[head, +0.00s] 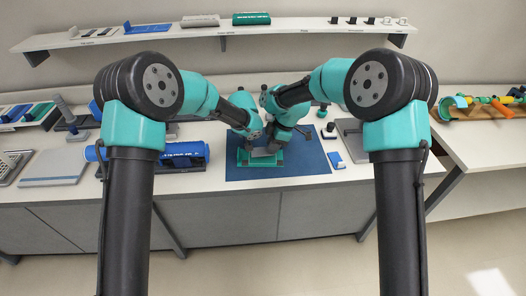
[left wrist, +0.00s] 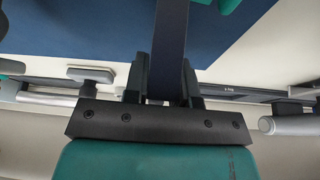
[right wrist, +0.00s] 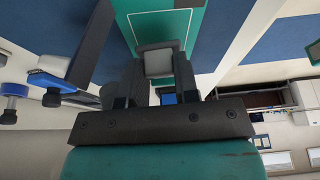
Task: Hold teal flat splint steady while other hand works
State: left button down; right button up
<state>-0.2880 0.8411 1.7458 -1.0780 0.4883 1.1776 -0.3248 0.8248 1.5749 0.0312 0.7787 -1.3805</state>
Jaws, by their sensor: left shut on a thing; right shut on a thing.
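The teal flat splint (head: 244,160) lies on the blue mat (head: 305,165) in the head view, partly covered by my grippers. In the right wrist view it is a teal board (right wrist: 195,25) with a white outline. My right gripper (right wrist: 157,75) is shut on a grey block (right wrist: 157,60) at the board's near end. My left gripper (left wrist: 168,80) is shut on a dark flat strip (left wrist: 171,40) running up between its fingers. In the head view, the left gripper (head: 249,141) and right gripper (head: 271,147) are close together; their fingertips are small and partly hidden.
A blue roll (head: 180,150) lies left of the mat. Small blue and white items (head: 335,157) and a grey tray (head: 353,135) stand to its right. A wall shelf (head: 210,29) runs behind.

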jog(key=shift+r, duration=3.6)
pick_arm(q)
jog(key=c, duration=0.9)
grip_release()
jog(key=shift+o, duration=0.2)
jog(key=v, duration=1.2)
jog(key=shift+s+a, duration=0.1)
pick_arm(e)
jog(key=shift+d, duration=0.1)
